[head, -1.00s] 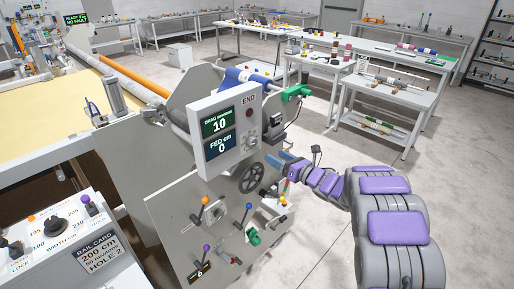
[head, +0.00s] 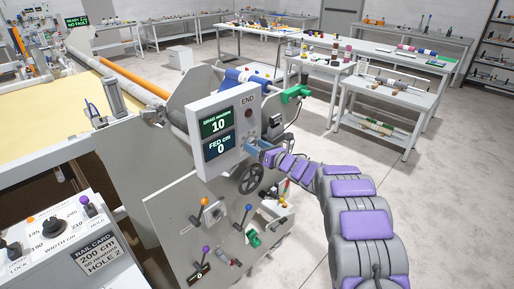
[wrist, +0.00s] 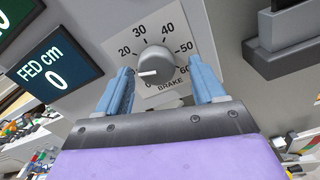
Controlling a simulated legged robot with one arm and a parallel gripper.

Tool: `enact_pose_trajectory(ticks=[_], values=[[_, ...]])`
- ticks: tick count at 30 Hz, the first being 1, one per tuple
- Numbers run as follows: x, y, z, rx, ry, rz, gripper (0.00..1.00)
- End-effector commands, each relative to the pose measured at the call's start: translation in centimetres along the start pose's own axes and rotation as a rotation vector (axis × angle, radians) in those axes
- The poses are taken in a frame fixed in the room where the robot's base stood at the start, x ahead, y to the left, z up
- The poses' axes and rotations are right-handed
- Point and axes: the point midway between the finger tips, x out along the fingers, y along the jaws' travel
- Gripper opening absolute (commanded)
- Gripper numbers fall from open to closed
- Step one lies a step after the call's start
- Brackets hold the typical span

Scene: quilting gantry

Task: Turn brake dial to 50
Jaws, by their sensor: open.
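The brake dial (wrist: 155,65) is a round grey knob on a pale plate marked 20 to 60 around it, with BRAKE printed below. Its white pointer line faces left, toward the place between 0 and 20; my left finger hides the mark there. My gripper (wrist: 160,75) is open, with one blue finger on each side of the knob. I cannot tell whether the fingers touch it. In the head view my gripper (head: 257,147) is at the right side of the display box (head: 222,130). Its upper screen (head: 216,124) reads DRAG newtons 10.
The lower screen (head: 219,146) reads FED cm 0. A black handwheel (head: 251,178) sits just below my gripper. Several levers with coloured knobs stand on the lower panel (head: 180,215). A grey block (wrist: 285,35) juts out right of the dial. The floor at right is clear.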

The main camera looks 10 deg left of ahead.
Motion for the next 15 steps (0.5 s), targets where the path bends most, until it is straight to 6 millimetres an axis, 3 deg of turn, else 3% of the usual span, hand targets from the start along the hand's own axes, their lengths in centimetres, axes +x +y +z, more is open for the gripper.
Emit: enact_pose_trajectory(ticks=[2,15], values=[[0.06,0.06,-0.03,0.0,0.0,0.001,0.65],[0.01,0.04,-0.02,0.0,0.0,0.001,0.23]])
